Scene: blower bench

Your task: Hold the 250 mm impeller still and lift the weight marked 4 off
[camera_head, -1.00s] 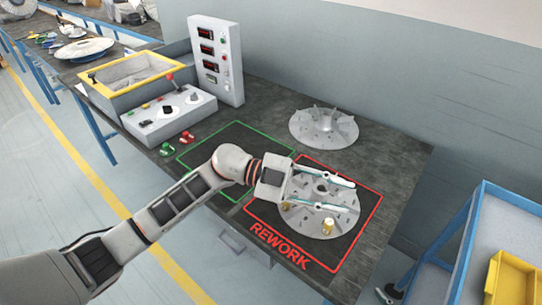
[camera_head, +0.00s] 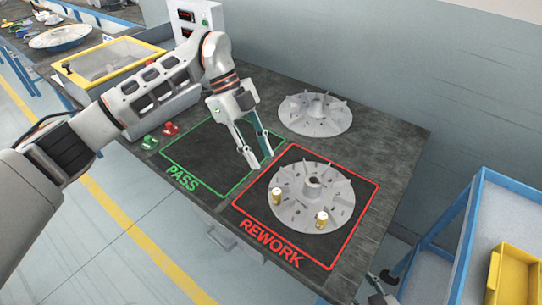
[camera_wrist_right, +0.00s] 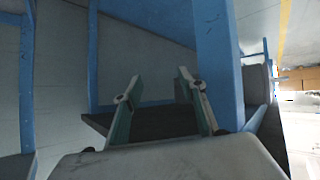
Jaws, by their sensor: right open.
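A grey finned impeller (camera_head: 299,207) lies inside the red REWORK outline. Two small brass-coloured weights stand on it, one at its left (camera_head: 277,196) and one at its front (camera_head: 321,220). Their markings are too small to read. A second grey impeller (camera_head: 300,121) lies on the bench behind; I cannot read a size on either. My left gripper (camera_head: 261,161) is open and empty, pointing down between the PASS and REWORK areas, apart from the front impeller. My right gripper (camera_wrist_right: 159,92) is open and empty in the right wrist view, with blue framework beyond it.
The green PASS area (camera_head: 190,186) looks empty. Small green and red items (camera_head: 170,129) lie by its left corner. A yellow-edged box (camera_head: 83,80) and control panel (camera_head: 207,14) stand at the back left. A blue rack with a yellow bin (camera_head: 515,275) is at the right.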

